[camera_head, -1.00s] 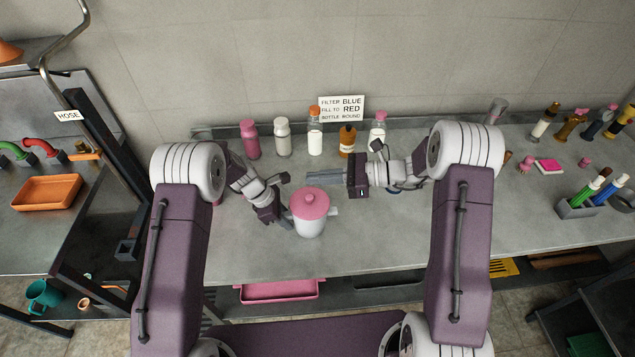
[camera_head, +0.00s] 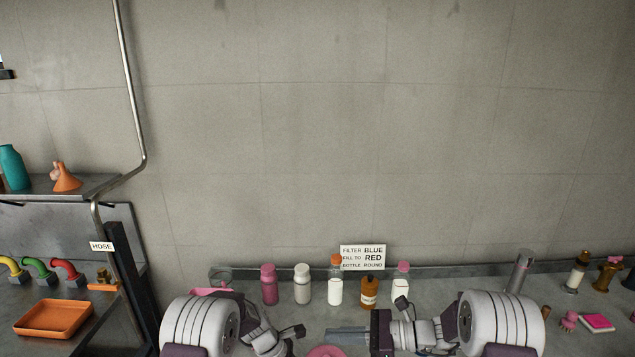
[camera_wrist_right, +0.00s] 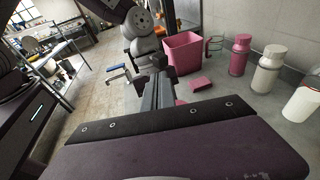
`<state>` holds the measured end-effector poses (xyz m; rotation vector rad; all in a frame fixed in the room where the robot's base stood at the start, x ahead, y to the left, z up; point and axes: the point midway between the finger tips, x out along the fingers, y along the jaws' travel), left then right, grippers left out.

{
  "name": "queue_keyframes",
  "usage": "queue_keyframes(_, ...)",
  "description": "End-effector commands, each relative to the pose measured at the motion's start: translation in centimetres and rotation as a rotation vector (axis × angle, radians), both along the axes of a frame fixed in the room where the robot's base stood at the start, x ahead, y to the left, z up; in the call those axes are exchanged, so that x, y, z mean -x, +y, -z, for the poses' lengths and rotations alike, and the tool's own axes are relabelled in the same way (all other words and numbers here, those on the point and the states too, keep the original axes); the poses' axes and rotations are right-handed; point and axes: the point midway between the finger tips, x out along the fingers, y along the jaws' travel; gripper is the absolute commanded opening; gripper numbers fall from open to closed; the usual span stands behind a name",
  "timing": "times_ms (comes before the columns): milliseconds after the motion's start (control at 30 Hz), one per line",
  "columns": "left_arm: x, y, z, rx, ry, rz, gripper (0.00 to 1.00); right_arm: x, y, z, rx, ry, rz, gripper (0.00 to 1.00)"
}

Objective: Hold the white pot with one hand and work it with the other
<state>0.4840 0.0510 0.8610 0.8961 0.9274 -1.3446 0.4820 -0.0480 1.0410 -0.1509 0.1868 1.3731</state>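Only the top of the pot's pink lid (camera_head: 326,352) shows at the bottom edge of the head view. The white body is cut off below the frame. My right gripper (camera_head: 347,336) is level, points left and is just above and to the right of the lid; its fingers look closed together with nothing between them. Its fingers also show in the right wrist view (camera_wrist_right: 158,92).
Behind the arms stand a pink bottle (camera_head: 269,285), a white bottle (camera_head: 303,285), an orange-capped bottle (camera_head: 335,288), an amber bottle (camera_head: 369,293) and a pink-capped bottle (camera_head: 401,287). A sign (camera_head: 363,257) is behind them. An orange tray (camera_head: 54,317) lies left. A pink bin (camera_wrist_right: 185,53) stands ahead.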

Motion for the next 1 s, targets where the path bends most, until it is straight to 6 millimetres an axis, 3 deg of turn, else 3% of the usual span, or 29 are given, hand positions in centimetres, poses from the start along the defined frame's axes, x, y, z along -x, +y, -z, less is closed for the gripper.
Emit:
queue_keyframes(300,-0.1,3.1,-7.4,0.000,-0.006,-0.003,0.47,0.0,0.0,0.0,0.000,0.000,0.000,0.00)
queue_keyframes(467,0.0,3.9,-9.5,0.000,-0.004,-0.002,0.47,0.0,0.0,0.0,0.000,0.000,0.000,0.00)
queue_keyframes(667,0.1,4.2,-10.0,-0.001,-0.002,-0.001,0.47,0.1,0.2,0.0,0.000,0.000,-0.005,0.00)
queue_keyframes(767,-0.6,4.0,-12.3,-0.001,-0.053,0.002,0.47,0.2,1.6,-2.5,0.014,-0.061,-0.040,0.00)
queue_keyframes(800,-0.5,3.9,-13.7,0.000,-0.078,0.005,0.47,0.7,2.5,-4.3,0.022,-0.098,-0.064,0.00)
queue_keyframes(867,1.4,4.2,-15.3,-0.019,-0.089,0.019,0.47,3.7,4.2,-6.1,0.071,-0.133,-0.151,0.00)
queue_keyframes(933,4.5,5.3,-16.2,-0.075,-0.118,0.092,0.47,8.9,4.9,-5.3,0.233,-0.180,-0.296,0.00)
queue_keyframes(1000,8.1,6.9,-16.2,-0.149,-0.169,0.250,0.47,14.1,3.5,-2.8,0.451,-0.266,-0.462,0.00)
